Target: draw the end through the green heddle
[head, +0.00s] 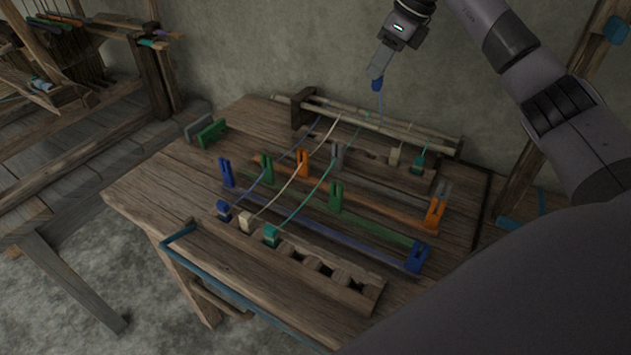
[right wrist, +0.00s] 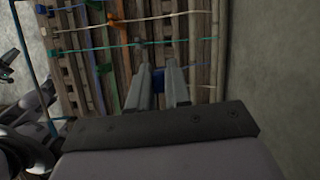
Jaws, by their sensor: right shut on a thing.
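My right gripper (head: 379,72) is above the back of the table, shut on a blue thread end (head: 377,84). A thin blue thread hangs from it to the back beam. In the right wrist view, something blue (right wrist: 158,79) shows between the fingers of my right gripper (right wrist: 159,74). Two green upright pieces stand on the heddle bars, one at left (head: 267,170) and one nearer the middle (head: 335,197); I cannot tell how each joins its bar. The held end is well above and behind them, apart from both.
Blue, cream and teal threads run from the back beam (head: 385,127) to a blue peg (head: 224,211), a cream peg (head: 246,222) and a teal peg (head: 271,236) in the front notched rack (head: 318,290). Cream (head: 394,156) and teal (head: 418,162) pegs stand at the back right.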

